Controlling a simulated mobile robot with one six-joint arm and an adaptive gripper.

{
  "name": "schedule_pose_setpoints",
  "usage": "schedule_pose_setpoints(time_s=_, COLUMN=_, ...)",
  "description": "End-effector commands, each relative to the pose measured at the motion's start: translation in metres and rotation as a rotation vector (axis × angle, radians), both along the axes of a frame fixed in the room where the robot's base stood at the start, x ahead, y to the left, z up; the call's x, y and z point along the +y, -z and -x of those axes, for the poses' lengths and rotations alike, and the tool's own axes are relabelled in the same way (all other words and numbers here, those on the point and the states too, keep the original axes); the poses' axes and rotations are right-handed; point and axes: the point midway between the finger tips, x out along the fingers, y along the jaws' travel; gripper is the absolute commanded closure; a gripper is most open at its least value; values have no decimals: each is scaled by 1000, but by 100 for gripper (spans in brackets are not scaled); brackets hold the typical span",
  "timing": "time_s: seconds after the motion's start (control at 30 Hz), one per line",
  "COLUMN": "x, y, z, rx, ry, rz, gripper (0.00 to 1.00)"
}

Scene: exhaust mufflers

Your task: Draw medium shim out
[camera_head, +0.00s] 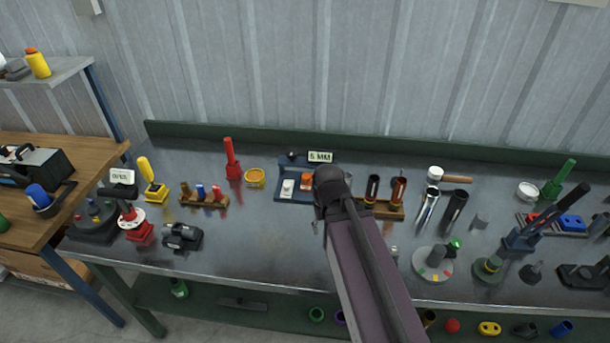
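A dark blue tray (292,166) stands near the back middle of the metal bench, with a "5 MM" sign (320,157) at its back. A pale block (287,187) and an orange block (306,181) sit in it side by side. I cannot tell which piece is the medium shim; it may be hidden behind my arm. My gripper (328,190) is at the dark end of my arm, over or in front of the tray's right side. Its fingers cannot be made out, nor whether they hold anything.
A wooden rack (382,208) with dark and copper tubes stands just right of my gripper. The bench (255,235) is clear in front of the tray.

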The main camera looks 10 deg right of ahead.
Motion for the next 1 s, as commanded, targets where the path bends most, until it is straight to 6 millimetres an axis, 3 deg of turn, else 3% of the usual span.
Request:
schedule_pose_setpoints(time_s=0.03, x=0, y=0, z=0, rx=0, ry=0, rz=0, gripper=43)
schedule_pose_setpoints(time_s=0.1, x=0, y=0, z=-1, rx=-1, ry=0, rz=0, gripper=25)
schedule_pose_setpoints(time_s=0.27, x=0, y=-4, z=-16, rx=-21, ry=-5, rz=-2, gripper=25)
schedule_pose_setpoints(time_s=0.47, x=-5, y=-18, z=-78, rx=-112, ry=-18, rz=-10, gripper=25)
schedule_pose_setpoints(time_s=0.7, x=-7, y=-44, z=-181, rx=-277, ry=-52, rz=-16, gripper=25)
schedule_pose_setpoints(time_s=0.8, x=-9, y=-52, z=-214, rx=-333, ry=-62, rz=-17, gripper=25)
schedule_pose_setpoints(time_s=1.0, x=-10, y=-60, z=-243, rx=-391, ry=-74, rz=-16, gripper=25)
